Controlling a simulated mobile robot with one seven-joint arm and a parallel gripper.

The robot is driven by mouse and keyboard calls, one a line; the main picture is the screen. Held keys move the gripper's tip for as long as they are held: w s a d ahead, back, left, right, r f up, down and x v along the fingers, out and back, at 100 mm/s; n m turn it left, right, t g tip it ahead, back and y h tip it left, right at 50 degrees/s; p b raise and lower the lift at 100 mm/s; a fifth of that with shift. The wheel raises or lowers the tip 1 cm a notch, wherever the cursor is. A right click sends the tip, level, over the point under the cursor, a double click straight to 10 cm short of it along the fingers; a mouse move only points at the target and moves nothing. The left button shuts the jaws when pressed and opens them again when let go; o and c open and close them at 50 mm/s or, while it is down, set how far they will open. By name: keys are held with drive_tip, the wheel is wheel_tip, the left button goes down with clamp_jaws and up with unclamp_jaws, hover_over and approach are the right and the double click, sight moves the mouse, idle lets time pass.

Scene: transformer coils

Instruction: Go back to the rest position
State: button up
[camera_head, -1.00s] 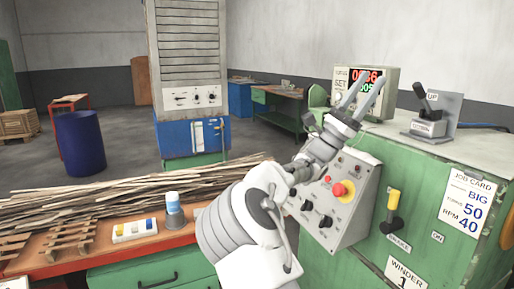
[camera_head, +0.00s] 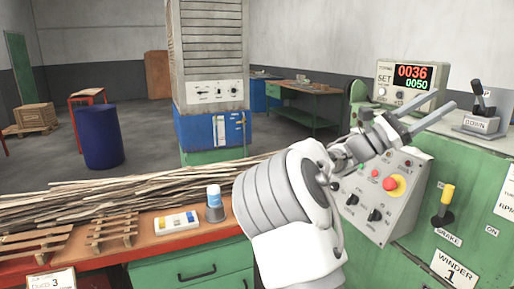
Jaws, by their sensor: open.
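My gripper (camera_head: 431,110) is open and empty, its two grey fingers pointing up and right. It is in front of the turns counter (camera_head: 411,85), whose display reads 0036 over 0050, and above the sloped control panel (camera_head: 384,196) with its red-and-yellow emergency button (camera_head: 395,186). The fingers hold nothing. My white arm rises from the lower middle of the view and hides part of the panel's left side.
The green winder cabinet (camera_head: 475,235) fills the right side, with a lever (camera_head: 480,98) marked DOWN on top and a yellow brake handle (camera_head: 446,201). An orange bench (camera_head: 150,243) with wooden strips is at left. A blue barrel (camera_head: 101,137) stands on open floor behind.

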drive_tip(key=s+d+f+m+y, duration=0.2)
drive_tip(key=s+d+f+y, duration=0.25)
drive_tip(key=f, duration=0.25)
drive_tip(key=s+d+f+m+y, duration=0.2)
drive_tip(key=s+d+f+y, duration=0.1)
drive_tip(key=s+f+y, duration=0.25)
drive_tip(key=s+a+f+m+t+y, duration=0.2)
drive_tip(key=s+a+f+y, duration=0.4)
drive_tip(key=f, duration=0.4)
drive_tip(key=s+a+f+m+t+y, duration=0.1)
drive_tip(key=s+a+m+t+y, duration=0.3)
drive_tip(key=a, duration=0.8)
drive_tip(key=s+a+f+m+t+y, duration=0.1)
drive_tip(key=s+a+t+y, duration=0.35)
drive_tip(key=a, duration=0.75)
wheel_tip(320, 180, up, 12)
drive_tip(key=s+a+g+p, duration=0.1)
drive_tip(key=s+p, duration=0.1)
drive_tip(key=p, duration=1)
drive_tip(key=shift+y, duration=0.35)
